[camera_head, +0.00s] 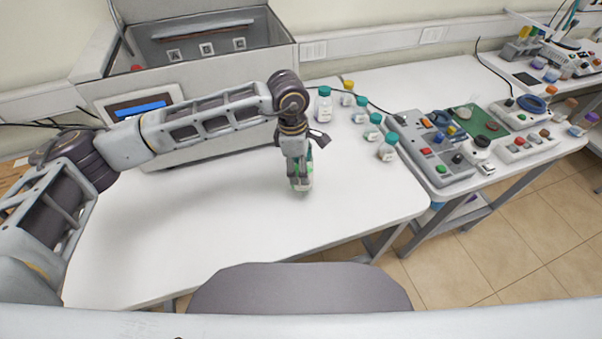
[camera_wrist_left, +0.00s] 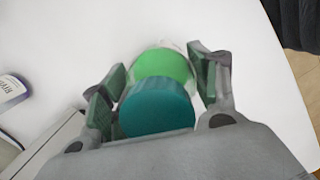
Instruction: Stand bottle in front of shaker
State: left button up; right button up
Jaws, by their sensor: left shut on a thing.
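The bottle (camera_head: 308,182), with a teal cap (camera_wrist_left: 157,106) and a bright green part, is between the fingers of my left gripper (camera_head: 300,172). The fingers are shut on it and hide much of it in the head view. It looks upright, at or just above the white table; I cannot tell if it touches. The shaker (camera_head: 200,125) appears to be the big grey box with a raised lid and a blue-lit screen at the back left. The bottle is nearer to me than the shaker and right of its screen. My right gripper is not in view.
Several capped bottles stand right of the gripper, including a taller teal-capped one (camera_head: 323,106) and a yellow-capped one (camera_head: 347,92). A grey control panel (camera_head: 432,160) is further right. The white table (camera_head: 210,225) is clear in front. A dark chair back (camera_head: 300,288) stands at its front edge.

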pick_arm(q)
jog(key=shift+f+p, duration=0.4)
jog(key=shift+f, duration=1.35)
jog(key=shift+f, duration=0.2)
jog(key=o, duration=1.3)
jog(key=shift+r, duration=0.15)
